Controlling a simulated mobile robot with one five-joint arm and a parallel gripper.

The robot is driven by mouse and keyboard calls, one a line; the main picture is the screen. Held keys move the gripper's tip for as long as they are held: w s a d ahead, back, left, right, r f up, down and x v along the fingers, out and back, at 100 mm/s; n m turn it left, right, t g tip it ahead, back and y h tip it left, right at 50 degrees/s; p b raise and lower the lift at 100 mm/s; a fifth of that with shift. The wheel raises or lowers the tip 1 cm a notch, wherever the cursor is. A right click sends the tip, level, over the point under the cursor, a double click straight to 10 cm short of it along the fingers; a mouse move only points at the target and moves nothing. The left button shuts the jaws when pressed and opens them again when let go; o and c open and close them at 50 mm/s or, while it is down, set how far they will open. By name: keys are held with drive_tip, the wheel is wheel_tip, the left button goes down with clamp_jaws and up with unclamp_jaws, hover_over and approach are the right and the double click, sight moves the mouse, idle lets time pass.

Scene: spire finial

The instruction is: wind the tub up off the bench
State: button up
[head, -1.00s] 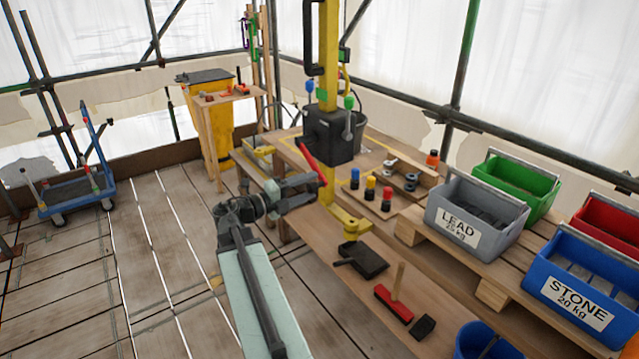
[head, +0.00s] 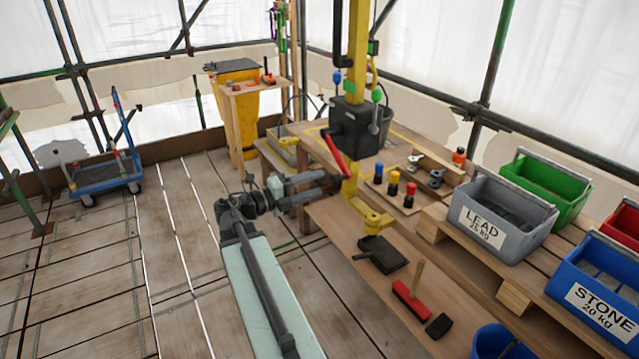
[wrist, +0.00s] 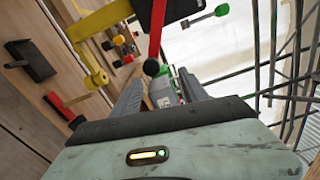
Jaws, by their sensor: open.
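The winch is a black box (head: 354,128) on a yellow post (head: 358,40) at the bench. Its red crank arm (head: 338,158) slants down to the right, and the wrist view shows a black knob (wrist: 152,68) at its end. My gripper (head: 328,184) is open and empty, its fingers pointing at the crank's lower end. In the wrist view the knob appears just beyond the gap between my fingertips (wrist: 160,88); I see no contact. A dark grey tub (head: 387,122) shows partly behind the winch box, which hides much of it; whether it touches the bench is unclear.
The bench (head: 335,222) holds a black pan (head: 382,254), a red brush (head: 412,300) and coloured pegs (head: 394,188). Labelled grey (head: 505,215) and blue (head: 600,295) crates stand right. A blue trolley (head: 105,175) stands far left. The plank floor between is clear.

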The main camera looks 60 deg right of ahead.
drive_tip(key=v, duration=0.5)
idle(0.3)
